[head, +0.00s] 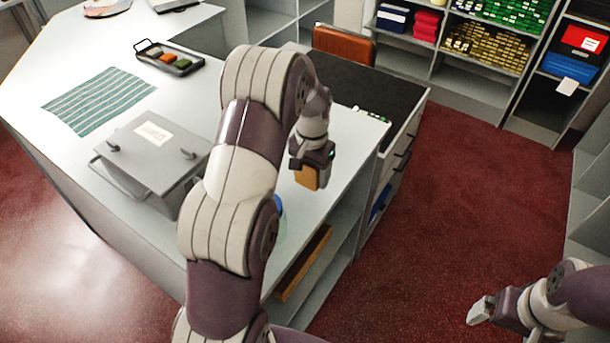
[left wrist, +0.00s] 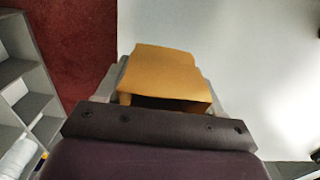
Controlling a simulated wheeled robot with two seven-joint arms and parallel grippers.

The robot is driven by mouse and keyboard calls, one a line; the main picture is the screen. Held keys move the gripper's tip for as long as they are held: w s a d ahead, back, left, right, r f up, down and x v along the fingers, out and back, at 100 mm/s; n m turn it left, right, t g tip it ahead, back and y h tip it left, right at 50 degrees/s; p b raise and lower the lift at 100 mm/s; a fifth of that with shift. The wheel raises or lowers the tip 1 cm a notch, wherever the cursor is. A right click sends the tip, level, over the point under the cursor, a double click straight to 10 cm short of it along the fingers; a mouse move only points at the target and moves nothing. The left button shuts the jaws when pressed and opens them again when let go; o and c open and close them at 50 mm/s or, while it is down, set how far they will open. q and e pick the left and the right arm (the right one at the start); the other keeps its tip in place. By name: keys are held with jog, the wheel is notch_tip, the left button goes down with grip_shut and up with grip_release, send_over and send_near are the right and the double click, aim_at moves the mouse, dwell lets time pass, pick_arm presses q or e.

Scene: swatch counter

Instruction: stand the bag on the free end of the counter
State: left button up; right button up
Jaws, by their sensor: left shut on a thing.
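The small orange-tan bag (head: 307,178) is in my left gripper (head: 312,163), over the white counter (head: 335,140) near its right end. In the left wrist view the bag (left wrist: 163,70) sits between the fingers of the left gripper (left wrist: 165,92), with white counter to its right and red floor to its left. I cannot tell whether the bag's bottom touches the counter. My right gripper (head: 482,310) is out over the red floor at lower right, away from the counter; its jaw gap is not clear.
A grey lidded box (head: 155,155) with a handle stands left of my left arm. A striped cloth (head: 98,100) and a dark tray (head: 170,59) of colored pieces lie beyond. A blue item (head: 279,206) is partly hidden behind my arm. Shelves (left wrist: 30,100) border the floor.

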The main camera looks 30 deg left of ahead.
aim_at(307, 190)
pick_arm(q)
jog(key=shift+w+a+f, duration=0.25)
jog(key=shift+a+f, duration=0.35)
jog(key=shift+a, duration=0.2)
notch_tip(307, 190, down, 4)
jog(key=shift+r+p, duration=0.15)
jog(key=shift+p, duration=0.6)
jog(key=shift+w, duration=0.1)
jog(key=shift+f, duration=0.25)
jog(key=o, duration=1)
